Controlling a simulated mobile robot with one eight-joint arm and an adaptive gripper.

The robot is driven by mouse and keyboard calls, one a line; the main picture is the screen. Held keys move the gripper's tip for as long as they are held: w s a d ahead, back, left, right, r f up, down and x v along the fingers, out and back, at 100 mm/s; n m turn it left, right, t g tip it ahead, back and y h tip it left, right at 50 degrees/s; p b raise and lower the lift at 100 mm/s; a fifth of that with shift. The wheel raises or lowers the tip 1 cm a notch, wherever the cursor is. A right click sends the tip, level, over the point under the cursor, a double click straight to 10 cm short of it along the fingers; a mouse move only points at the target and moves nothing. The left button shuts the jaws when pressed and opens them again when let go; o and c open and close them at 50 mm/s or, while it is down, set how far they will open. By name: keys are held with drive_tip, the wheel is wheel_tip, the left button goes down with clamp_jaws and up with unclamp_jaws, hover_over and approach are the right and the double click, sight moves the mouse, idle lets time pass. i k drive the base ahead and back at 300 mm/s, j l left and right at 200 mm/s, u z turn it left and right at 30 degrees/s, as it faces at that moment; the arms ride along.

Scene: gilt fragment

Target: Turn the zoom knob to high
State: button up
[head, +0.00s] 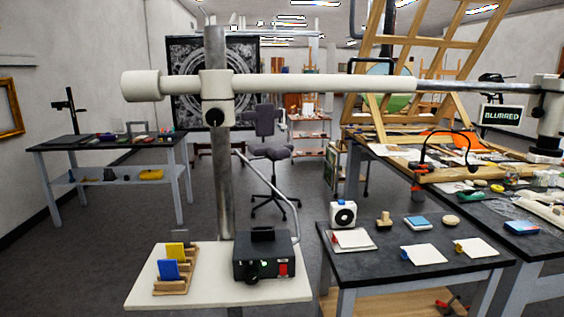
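A long white boom (290,85) is clamped to a grey upright post (222,180) and runs to the right. At its right end hangs a white and black instrument head (548,120), partly cut off by the picture edge. A small dark knob (537,113) shows at its left side. A small screen (502,114) beside the head reads "BLURRED". Another round black knob (215,118) is on the clamp at the post. No zoom marking is legible, so I cannot tell which knob is the zoom knob or its setting. My gripper is not in view.
A black box (263,262) with a front knob, green light and red switch stands on a white base (205,290) beside a wooden rack (176,283) holding blue and yellow pieces. A dark table (385,240) and a cluttered bench (460,185) stand right.

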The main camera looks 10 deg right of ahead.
sight(537, 112)
drive_tip(key=z, duration=1.55)
